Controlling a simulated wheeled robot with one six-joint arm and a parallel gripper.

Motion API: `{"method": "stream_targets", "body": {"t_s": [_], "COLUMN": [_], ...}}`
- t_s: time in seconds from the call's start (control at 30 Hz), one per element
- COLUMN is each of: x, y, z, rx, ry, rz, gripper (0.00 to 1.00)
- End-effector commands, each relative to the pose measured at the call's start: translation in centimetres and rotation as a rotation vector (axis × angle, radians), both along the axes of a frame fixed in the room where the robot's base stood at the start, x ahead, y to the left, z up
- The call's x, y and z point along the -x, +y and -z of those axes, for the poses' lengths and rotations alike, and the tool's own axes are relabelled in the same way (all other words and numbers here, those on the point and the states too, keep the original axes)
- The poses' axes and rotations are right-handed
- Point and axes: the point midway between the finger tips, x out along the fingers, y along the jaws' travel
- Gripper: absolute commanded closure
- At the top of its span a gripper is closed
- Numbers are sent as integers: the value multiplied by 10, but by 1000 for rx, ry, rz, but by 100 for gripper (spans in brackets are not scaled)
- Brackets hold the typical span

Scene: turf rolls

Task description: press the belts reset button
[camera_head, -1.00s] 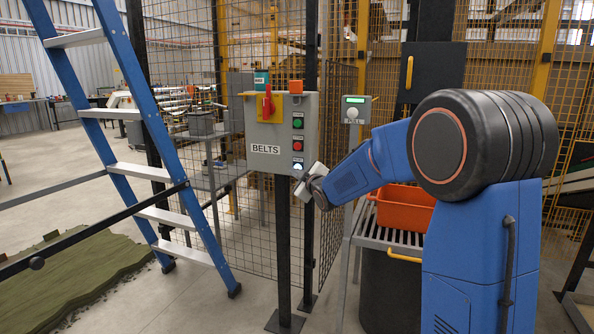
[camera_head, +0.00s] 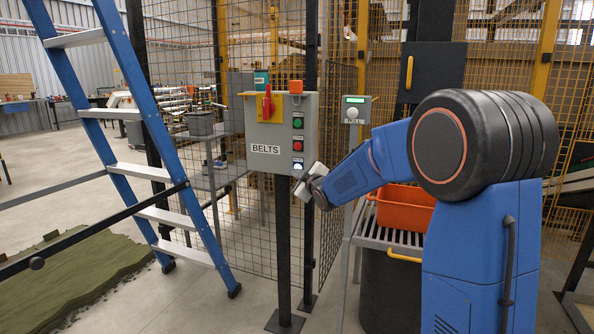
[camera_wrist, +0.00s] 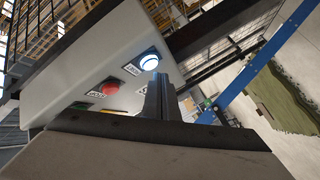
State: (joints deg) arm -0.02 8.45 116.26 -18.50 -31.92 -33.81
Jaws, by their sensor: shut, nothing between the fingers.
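The grey BELTS control box (camera_head: 268,160) stands on a dark post. On its right side a green button (camera_head: 297,123), a red button (camera_head: 297,145) and a lit white-blue reset button (camera_head: 298,166) sit in a column. My gripper (camera_head: 303,186) is just below and right of the reset button. In the wrist view the lit reset button (camera_wrist: 149,62) glows just beyond the tips of my shut, empty gripper (camera_wrist: 158,85), and the red button (camera_wrist: 109,88) is to its left. I cannot tell whether the fingertips touch the button.
A red rotary switch (camera_head: 267,103) on a yellow plate is on the box's upper part. A blue stepladder (camera_head: 150,125) stands at left, turf (camera_head: 75,270) lies on the floor, and an orange crate (camera_head: 405,207) sits on rollers at right. Mesh fencing is behind.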

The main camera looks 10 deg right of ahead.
Motion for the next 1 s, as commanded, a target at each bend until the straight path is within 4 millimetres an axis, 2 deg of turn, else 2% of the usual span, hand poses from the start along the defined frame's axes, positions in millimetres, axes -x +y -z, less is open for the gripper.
{"method": "stream_targets", "body": {"t_s": [1.0], "x": [-7], "y": [-5], "z": [0], "rx": [1], "ry": [0], "rz": [0], "gripper": [100]}}
